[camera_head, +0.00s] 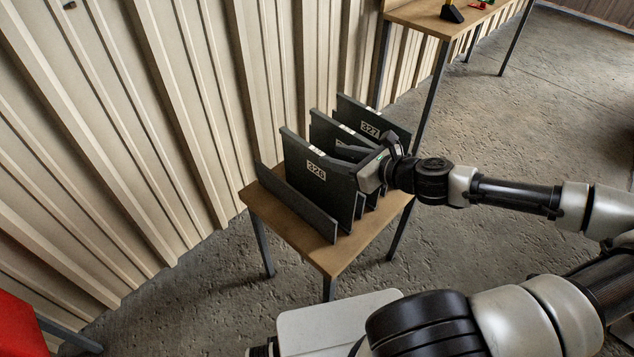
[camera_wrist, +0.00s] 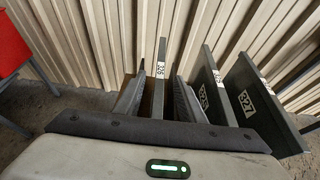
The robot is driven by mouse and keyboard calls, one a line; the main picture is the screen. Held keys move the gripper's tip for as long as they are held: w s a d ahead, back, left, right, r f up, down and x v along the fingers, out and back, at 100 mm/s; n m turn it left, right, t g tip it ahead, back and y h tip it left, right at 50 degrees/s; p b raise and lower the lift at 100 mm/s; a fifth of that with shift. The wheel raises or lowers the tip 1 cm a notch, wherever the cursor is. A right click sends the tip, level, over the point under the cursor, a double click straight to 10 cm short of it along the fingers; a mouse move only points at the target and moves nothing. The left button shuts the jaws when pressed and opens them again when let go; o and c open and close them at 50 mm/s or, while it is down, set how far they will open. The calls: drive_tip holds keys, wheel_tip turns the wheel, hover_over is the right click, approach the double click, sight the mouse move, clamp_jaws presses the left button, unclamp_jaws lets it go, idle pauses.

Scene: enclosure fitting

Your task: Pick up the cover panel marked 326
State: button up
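The dark cover panel marked 326 (camera_head: 310,180) stands upright in front of the other panels on a small wooden table; its white label faces the head camera. In the wrist view the panel 326 (camera_wrist: 158,85) shows nearly edge-on, between the two grey fingers. My gripper (camera_head: 367,168) is at the panel's right end in the head view, with one finger partly hidden behind it. In the wrist view my gripper (camera_wrist: 160,100) is open, with narrow gaps visible between the fingers and the panel.
A panel marked 327 (camera_head: 370,118) stands at the back, with another panel (camera_head: 326,130) between it and 326. A low dark board (camera_head: 296,205) runs along the front of the table (camera_head: 338,262). A corrugated wall (camera_head: 130,120) is close behind. A second table (camera_head: 425,18) stands farther off.

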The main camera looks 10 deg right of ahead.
sight(324, 154)
drive_tip(key=b+x, duration=0.1)
drive_tip(key=x, duration=0.4)
drive_tip(key=shift+f, duration=0.3)
clamp_jaws()
idle(1.0)
drive_tip(key=shift+r, duration=0.1)
